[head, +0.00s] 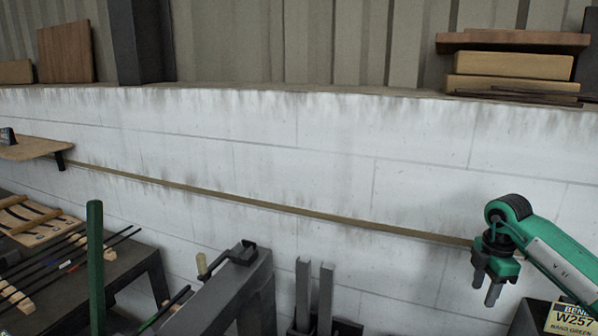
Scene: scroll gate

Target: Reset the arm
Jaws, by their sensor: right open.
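My right arm, green and grey, comes in from the right edge. Its gripper (485,292) points down in front of the white block wall, with its two grey fingers apart and nothing between them. The fingers touch nothing that I can see. My left gripper does not show.
A grey metal frame (228,292) with a small clamp stands at lower centre, two grey uprights (302,295) beside it. A dark bench (135,262) with rods and a green post (95,268) are at left. A yellow-labelled box (570,318) is at lower right. Boards (512,64) lie on the wall ledge.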

